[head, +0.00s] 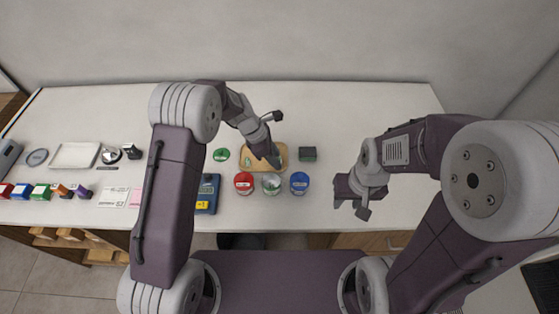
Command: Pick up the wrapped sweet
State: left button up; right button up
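A small tan tray (282,146) lies on the counter near the middle. A small greenish piece (248,162), perhaps the wrapped sweet, shows at the tray's left side; it is too small to be sure. My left gripper (274,161) points down over the tray, just right of that piece, and hides part of the tray. I cannot tell whether its fingers are open or hold something. My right gripper (350,208) is open and empty over the right front of the counter, apart from everything.
Red (244,183), clear (271,184) and blue (300,183) round containers stand in front of the tray. A green disc (221,155) and a dark green block (308,154) flank it. A blue calculator-like device (207,194) lies front left. The counter's right side is clear.

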pick_arm(q)
grip_shut()
jog(key=shift+r, duration=0.15)
jog(key=shift+r, duration=0.25)
jog(key=r, duration=0.4)
jog(key=shift+s+d, duration=0.25)
jog(key=shift+d, duration=0.15)
jog(key=s+d+r, duration=0.5)
jog(key=d+r, duration=0.1)
jog(key=d, duration=0.3)
jog(key=shift+s+d+r, duration=0.15)
jog(key=shift+r, duration=0.05)
